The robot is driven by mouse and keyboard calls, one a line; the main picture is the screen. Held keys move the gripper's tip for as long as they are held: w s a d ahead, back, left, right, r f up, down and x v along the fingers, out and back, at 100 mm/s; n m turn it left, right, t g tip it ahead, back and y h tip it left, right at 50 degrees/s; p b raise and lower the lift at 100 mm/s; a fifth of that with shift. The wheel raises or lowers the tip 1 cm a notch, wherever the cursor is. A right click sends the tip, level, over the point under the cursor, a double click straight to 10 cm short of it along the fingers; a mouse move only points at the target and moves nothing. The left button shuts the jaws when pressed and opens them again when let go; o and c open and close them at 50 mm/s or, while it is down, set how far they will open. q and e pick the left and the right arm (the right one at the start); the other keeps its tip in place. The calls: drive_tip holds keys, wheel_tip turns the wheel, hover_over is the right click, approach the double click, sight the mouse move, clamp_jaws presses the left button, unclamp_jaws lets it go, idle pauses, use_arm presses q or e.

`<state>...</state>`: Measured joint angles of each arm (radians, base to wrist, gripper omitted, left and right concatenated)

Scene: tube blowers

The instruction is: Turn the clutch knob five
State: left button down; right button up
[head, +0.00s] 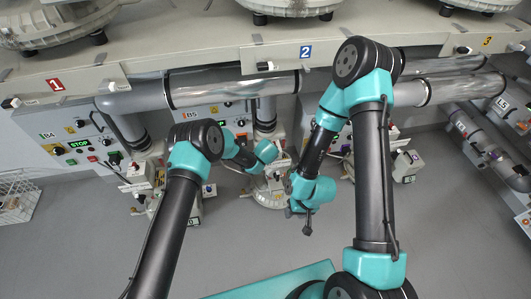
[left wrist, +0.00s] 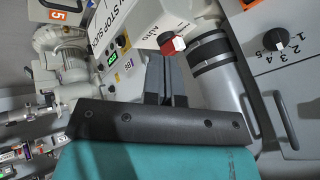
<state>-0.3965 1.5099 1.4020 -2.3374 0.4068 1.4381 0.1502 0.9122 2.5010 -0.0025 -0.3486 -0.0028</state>
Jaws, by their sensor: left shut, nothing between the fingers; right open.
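In the left wrist view my left gripper (left wrist: 168,62) is shut and empty, its dark fingers side by side. Just beyond its tips is a red knob (left wrist: 172,43) on a white box marked AUTO. An orange label 5 (left wrist: 62,15) shows at the upper left. I cannot tell for certain which one is clutch knob five. In the head view the left fingers are hidden near the middle machine (head: 268,185). My right gripper (head: 307,230) is open and empty, pointing down.
In the head view the control panel marked B5 (head: 205,114) is behind my left arm, and panel B4 (head: 75,130) is farther left. Thick silver pipes (head: 200,90) run under the shelf. A wire basket (head: 18,195) stands at the left. The grey floor (head: 100,240) in front is clear.

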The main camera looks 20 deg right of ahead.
use_arm(q)
drive_tip(key=r, duration=0.1)
drive_tip(key=s+a+r, duration=0.1)
drive_tip(key=shift+s+a+r, duration=0.25)
drive_tip(key=shift+r, duration=0.15)
drive_tip(key=s+a+f+n+g, duration=0.1)
drive_tip(key=s+a+n+g, duration=0.3)
drive_tip(key=a, duration=0.7)
drive_tip(key=s+a+f+n+g, duration=0.1)
drive_tip(key=s+a+f+g, duration=0.15)
drive_tip(key=s+a, duration=0.55)
drive_tip(key=s+a+r+n, duration=0.2)
drive_tip(key=s+a+n, duration=0.1)
drive_tip(key=s+a, duration=0.3)
drive_tip(key=s+a+r+n, duration=0.2)
drive_tip(key=s+a+n, duration=0.1)
drive_tip(key=s+a, duration=0.4)
drive_tip(key=s+a+r+n+h, duration=0.1)
drive_tip(key=s+a+r+n, duration=0.1)
drive_tip(key=s+a+n, duration=0.2)
drive_tip(key=s+a, duration=0.3)
drive_tip(key=a, duration=0.4)
drive_tip(key=shift+a+r, duration=0.2)
drive_tip(key=shift+r, duration=0.1)
drive_tip(key=shift+s+t, duration=0.1)
drive_tip(key=shift+t, duration=0.15)
